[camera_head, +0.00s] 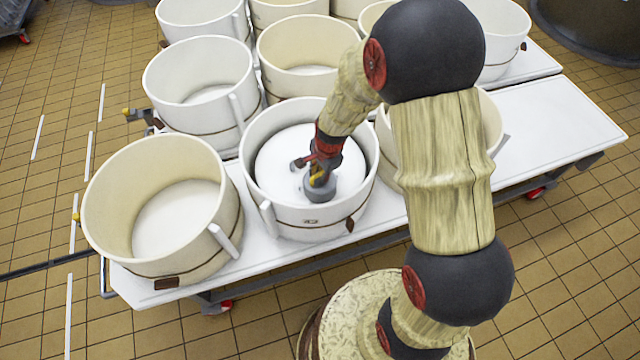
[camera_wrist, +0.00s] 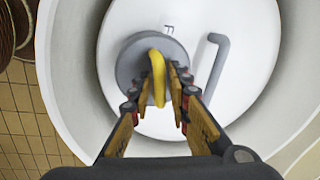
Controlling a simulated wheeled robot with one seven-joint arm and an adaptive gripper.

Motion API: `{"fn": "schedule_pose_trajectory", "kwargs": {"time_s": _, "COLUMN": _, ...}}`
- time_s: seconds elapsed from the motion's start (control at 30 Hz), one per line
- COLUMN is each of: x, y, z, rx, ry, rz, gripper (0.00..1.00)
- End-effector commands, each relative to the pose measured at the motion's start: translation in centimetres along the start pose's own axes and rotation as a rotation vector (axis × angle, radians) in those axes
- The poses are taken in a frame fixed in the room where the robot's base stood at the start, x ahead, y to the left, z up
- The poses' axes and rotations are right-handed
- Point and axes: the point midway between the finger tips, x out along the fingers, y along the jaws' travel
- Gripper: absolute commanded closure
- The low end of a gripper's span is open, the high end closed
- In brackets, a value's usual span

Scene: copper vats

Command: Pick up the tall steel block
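The tall steel block looks like a grey, round, stepped weight (camera_head: 319,190) with a yellow handle (camera_wrist: 157,72). It stands upright on a white disc (camera_head: 274,170) inside the front middle vat. In the wrist view the weight's grey round top (camera_wrist: 128,66) lies beyond my fingertips. My gripper (camera_head: 318,162) reaches down into the vat, directly above the weight. In the wrist view my gripper (camera_wrist: 159,84) is open, with its two fingers on either side of the yellow handle. The right finger is close to the handle; I cannot tell whether it touches.
The vat's white wall (camera_wrist: 62,95) surrounds my gripper. A grey bent bar (camera_wrist: 214,66) rises from the disc beside the weight. An open vat (camera_head: 110,200) stands left, with several more behind. The white table (camera_head: 560,115) has clear space at the right.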

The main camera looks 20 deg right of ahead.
Motion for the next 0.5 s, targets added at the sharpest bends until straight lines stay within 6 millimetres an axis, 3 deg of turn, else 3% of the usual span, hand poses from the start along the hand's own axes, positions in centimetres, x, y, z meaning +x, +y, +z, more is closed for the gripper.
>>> {"fn": "schedule_pose_trajectory", "kwargs": {"time_s": 0.37, "x": -0.06, "y": 0.0, "z": 0.01, "rx": 0.0, "ry": 0.0, "rz": 0.0, "gripper": 1.0}}
{"fn": "schedule_pose_trajectory", "kwargs": {"time_s": 0.5, "x": -0.06, "y": 0.0, "z": 0.01, "rx": 0.0, "ry": 0.0, "rz": 0.0, "gripper": 1.0}}
